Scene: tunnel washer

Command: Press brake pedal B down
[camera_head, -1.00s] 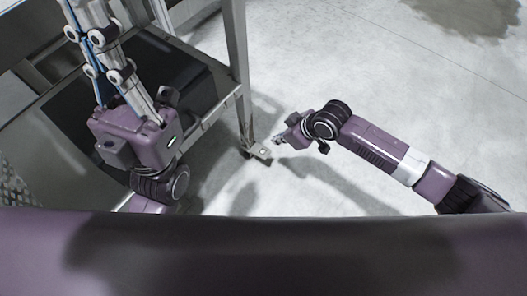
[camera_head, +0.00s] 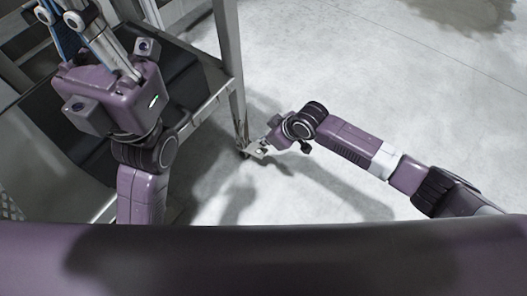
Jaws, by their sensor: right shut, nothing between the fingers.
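A small grey metal brake pedal (camera_head: 254,154) sticks out beside the caster at the foot of a metal frame leg, low over the floor. I read no letter on it. My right gripper (camera_head: 265,145) is shut and empty, with its tips right at the pedal and overlapping its upper side in the picture. I cannot tell whether they touch it or whether the pedal is pressed. My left gripper (camera_head: 98,35) is at the upper left over the metal frame; its fingertips run out of the picture at the top, so its opening is hidden.
The metal frame (camera_head: 232,60) with dark panels stands on the left, its leg close to the pedal. A blue hose-like strip (camera_head: 62,38) shows beside my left gripper. The pale floor (camera_head: 370,90) on the right is clear.

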